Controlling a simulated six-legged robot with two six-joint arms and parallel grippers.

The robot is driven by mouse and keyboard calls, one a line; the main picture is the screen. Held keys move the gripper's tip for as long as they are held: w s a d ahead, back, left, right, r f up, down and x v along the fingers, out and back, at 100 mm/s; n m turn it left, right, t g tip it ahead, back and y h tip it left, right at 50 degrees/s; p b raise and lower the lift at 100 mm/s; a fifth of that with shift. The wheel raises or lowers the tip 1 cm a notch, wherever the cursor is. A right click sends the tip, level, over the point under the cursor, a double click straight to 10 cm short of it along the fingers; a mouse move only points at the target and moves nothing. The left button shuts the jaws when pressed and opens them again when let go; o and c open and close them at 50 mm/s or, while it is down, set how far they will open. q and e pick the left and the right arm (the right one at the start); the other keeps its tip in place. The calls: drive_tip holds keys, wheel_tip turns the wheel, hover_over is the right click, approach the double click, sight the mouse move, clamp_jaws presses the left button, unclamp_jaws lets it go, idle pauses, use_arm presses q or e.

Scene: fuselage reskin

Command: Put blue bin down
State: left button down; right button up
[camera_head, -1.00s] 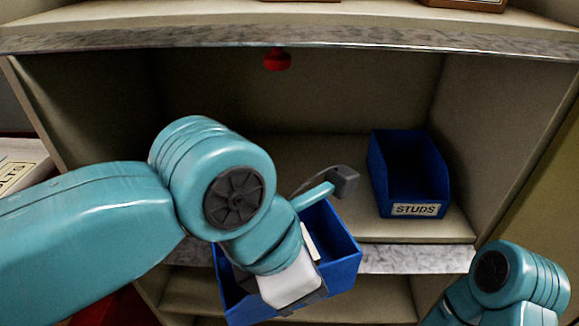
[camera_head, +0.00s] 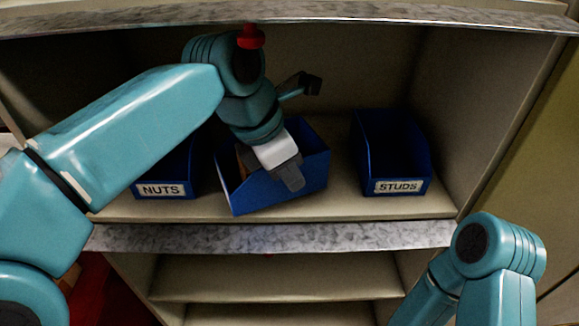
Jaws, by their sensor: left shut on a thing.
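A blue bin (camera_head: 308,172) is on or just above the middle shelf (camera_head: 345,208), turned at an angle; I cannot tell whether it rests there. My left gripper (camera_head: 288,178) is shut on its near wall, with the arm reaching in from the left and over it. The gripper covers part of the bin's front and inside. My right arm shows at the lower right, but its gripper is not in view.
A blue bin labelled NUTS (camera_head: 165,190) stands left of the held bin, partly behind my left arm. A blue bin labelled STUDS (camera_head: 392,160) stands to the right, with a gap between. Lower shelves look empty.

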use_arm(q)
drive_tip(key=shift+w, duration=1.2)
drive_tip(key=shift+w+f, duration=0.2)
drive_tip(key=shift+w, duration=0.05)
drive_tip(key=shift+f+b, duration=0.55)
drive_tip(key=shift+f, duration=0.05)
drive_tip(key=shift+s, duration=0.1)
drive_tip(key=shift+f, duration=0.1)
drive_tip(key=c, duration=1.2)
unclamp_jaws()
drive_tip(key=shift+c, duration=0.2)
